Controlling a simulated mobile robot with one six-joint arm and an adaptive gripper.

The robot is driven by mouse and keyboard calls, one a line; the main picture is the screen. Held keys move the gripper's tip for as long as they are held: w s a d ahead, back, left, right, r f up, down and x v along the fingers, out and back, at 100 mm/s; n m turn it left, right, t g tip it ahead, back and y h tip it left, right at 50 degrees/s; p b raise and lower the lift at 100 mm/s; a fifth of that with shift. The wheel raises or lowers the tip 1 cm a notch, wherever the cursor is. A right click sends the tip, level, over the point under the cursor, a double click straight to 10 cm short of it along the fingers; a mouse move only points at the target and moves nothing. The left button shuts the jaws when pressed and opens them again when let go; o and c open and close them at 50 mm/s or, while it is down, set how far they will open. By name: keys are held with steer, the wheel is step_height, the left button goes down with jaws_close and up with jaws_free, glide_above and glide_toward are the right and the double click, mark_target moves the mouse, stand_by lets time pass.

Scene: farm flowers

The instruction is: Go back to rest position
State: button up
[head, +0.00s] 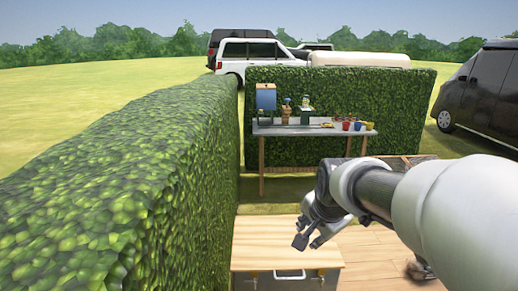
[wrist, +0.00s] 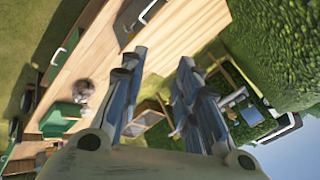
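My arm reaches in from the right of the head view.
A wooden-topped chest (head: 285,243) with a handle stands below at centre. A table (head: 288,130) with pots and small items stands further back against a hedge (head: 405,100). A long hedge (head: 120,180) fills the left. Vehicles stand behind and at right.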

steer(key=s+f+n+g, duration=0.2)
steer(key=s+n, duration=0.9)
steer(key=s, duration=1.6)
steer(key=shift+s+f+n, duration=0.3)
steer(key=shift+s+f, duration=0.1)
steer(key=shift+f, duration=0.05)
steer(key=shift+d, duration=0.2)
